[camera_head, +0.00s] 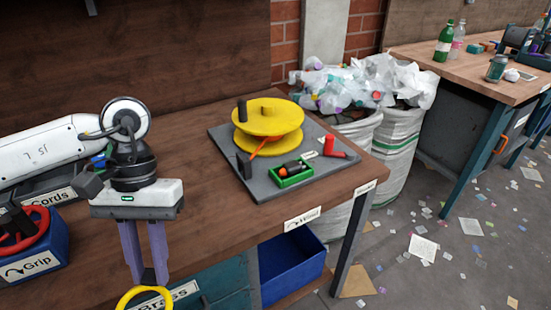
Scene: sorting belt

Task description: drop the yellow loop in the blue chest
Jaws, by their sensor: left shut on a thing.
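The yellow loop (124,298) is at the bottom edge of the head view, partly cut off by the frame. My left gripper (148,277) points down, with its two purple fingers shut on the loop's upper rim. The loop hangs in front of the workbench's near side, over a drawer labelled "Brass". An open blue box (290,262), which looks like the blue chest, is below the bench top, to the right of the loop and apart from it. Its inside is only partly visible. My right gripper is not in view.
A blue container labelled "Grip" (40,262) with a red ring stands at left on the bench. A grey board (225,140) carries a yellow spool (268,117) and a green tray (291,178). White sacks (395,150) of waste stand behind; paper scraps litter the floor at right.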

